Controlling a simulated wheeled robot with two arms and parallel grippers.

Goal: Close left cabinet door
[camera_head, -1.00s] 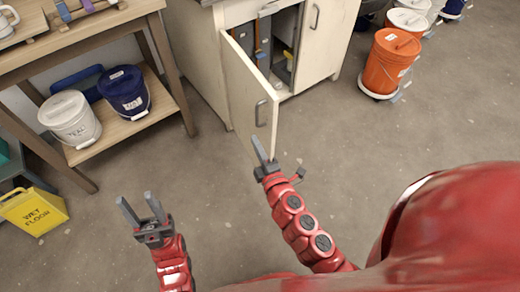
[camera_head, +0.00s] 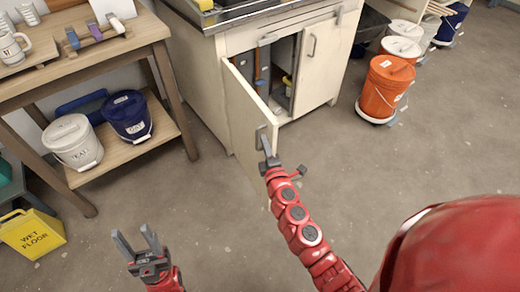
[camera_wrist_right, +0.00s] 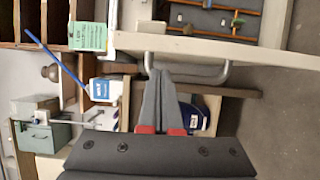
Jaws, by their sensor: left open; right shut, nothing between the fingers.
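The left cabinet door (camera_head: 245,112) is a cream panel and stands wide open, swung out from the cabinet. Its grey bar handle (camera_head: 261,138) is near the free edge; the handle also shows in the right wrist view (camera_wrist_right: 224,76). My right gripper (camera_head: 267,147) is shut and empty, its fingertips right at this handle. In the right wrist view the fingertips (camera_wrist_right: 159,74) overlap the handle; I cannot tell whether they touch it. My left gripper (camera_head: 134,241) is open and empty, low over the floor, well left of the door.
The right cabinet door (camera_head: 318,62) is shut. A wooden shelf unit (camera_head: 125,152) with a white bucket (camera_head: 73,143) and a blue bucket (camera_head: 126,115) stands left. An orange bucket (camera_head: 386,88) stands right. Floor before the cabinet is clear.

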